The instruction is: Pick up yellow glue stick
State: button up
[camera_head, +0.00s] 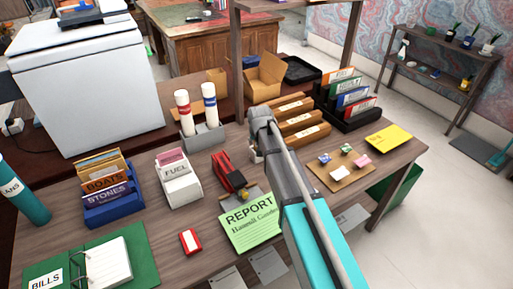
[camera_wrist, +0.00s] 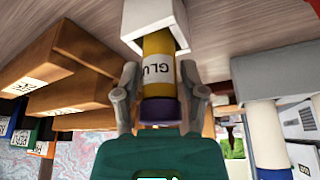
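The yellow glue stick (camera_wrist: 157,75) has a white "GLU" label and a purple end. In the wrist view its far end is inside a small white box-shaped holder (camera_wrist: 130,22). My gripper (camera_wrist: 160,92) has one finger on each side of the stick, very close to it. I cannot tell whether the fingers touch it. In the head view my gripper (camera_head: 262,125) is over the desk, left of the wooden blocks, and hides the glue stick.
Wooden organisers (camera_head: 302,120) stand right of my gripper. A grey holder (camera_head: 203,136) with two white tubes and a red stapler (camera_head: 226,172) are to its left. A cork board (camera_head: 338,172) with small colored pieces lies to the right. A green report (camera_head: 248,222) lies at the front.

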grip_shut()
jog(key=shift+r, duration=0.15)
notch_tip(320, 180, up, 10)
jog(key=p, duration=1)
dwell(0.7)
